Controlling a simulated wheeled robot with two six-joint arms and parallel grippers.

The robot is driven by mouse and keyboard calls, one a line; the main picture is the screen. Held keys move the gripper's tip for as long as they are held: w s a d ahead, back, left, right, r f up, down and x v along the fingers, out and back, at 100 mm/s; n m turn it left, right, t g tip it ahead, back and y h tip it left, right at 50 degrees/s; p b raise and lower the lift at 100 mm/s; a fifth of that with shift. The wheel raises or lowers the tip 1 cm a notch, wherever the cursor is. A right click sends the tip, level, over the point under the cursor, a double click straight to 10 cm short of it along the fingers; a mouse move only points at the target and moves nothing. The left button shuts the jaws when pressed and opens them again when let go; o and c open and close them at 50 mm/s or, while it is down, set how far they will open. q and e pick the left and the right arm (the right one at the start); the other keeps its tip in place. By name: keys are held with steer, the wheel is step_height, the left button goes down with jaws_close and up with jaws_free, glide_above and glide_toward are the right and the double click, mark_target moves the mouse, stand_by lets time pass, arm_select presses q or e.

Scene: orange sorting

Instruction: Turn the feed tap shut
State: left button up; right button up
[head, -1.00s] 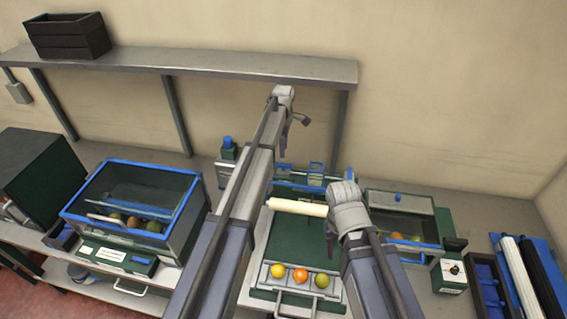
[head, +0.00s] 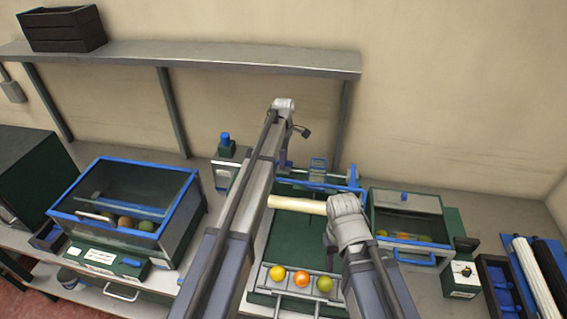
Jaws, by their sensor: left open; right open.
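I cannot tell for certain which part is the feed tap. A blue bar (head: 325,186) crosses the back of the green sorting board (head: 297,232), with a blue frame (head: 318,167) behind it. A green box with a blue cap (head: 225,145) stands left of the board. My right gripper (head: 329,238) points down over the board's right side, open, by a pale roller (head: 297,205). It appears empty.
Several fruits, including an orange (head: 301,280), lie in the board's front tray. A blue-edged clear bin (head: 127,164) stands left, a smaller green bin (head: 447,226) right. A small box with a dial (head: 461,274) stands farther right. A shelf (head: 190,56) runs above.

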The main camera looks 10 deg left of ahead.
arm_select(q)
jaws_close()
stand_by(0.3)
stand_by(0.5)
steer(key=m, duration=0.8)
steer(key=shift+m, duration=0.3)
steer(key=m, duration=0.4)
steer(key=shift+m, duration=0.3)
steer(key=m, duration=0.4)
steer(key=shift+m, duration=0.3)
